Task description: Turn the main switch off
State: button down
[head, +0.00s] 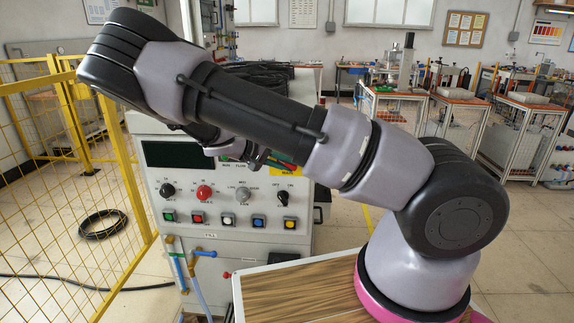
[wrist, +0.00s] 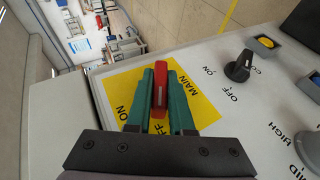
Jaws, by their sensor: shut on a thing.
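The main switch is a red handle (wrist: 160,92) on a yellow plate (wrist: 205,113) marked MAIN, ON and OFF in the wrist view. My gripper (wrist: 160,74) has its green fingers on both sides of the handle and is shut on it. The handle lies nearly upright in that picture, in line with the fingers. The OFF mark is partly hidden by the gripper. In the head view the yellow plate (head: 288,171) shows at the panel's upper right, and my arm hides most of the handle and gripper.
A black ON/OFF knob (wrist: 238,66) and a yellow button (wrist: 265,42) are beside the plate on the grey panel. The heater cabinet (head: 150,185) carries several more knobs and buttons below. A yellow mesh fence (head: 75,160) stands to the left, and a hose (head: 102,224) lies on the floor.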

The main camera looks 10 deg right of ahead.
jog(key=shift+w+r, duration=0.2)
jog(key=shift+w, duration=0.1)
jog(key=c, duration=0.8)
grip_release()
jog(key=shift+s+f, duration=0.1)
jog(key=shift+f, duration=0.05)
jog(key=v, duration=1.1)
jog(key=shift+d, duration=0.1)
jog(key=shift+d, duration=0.1)
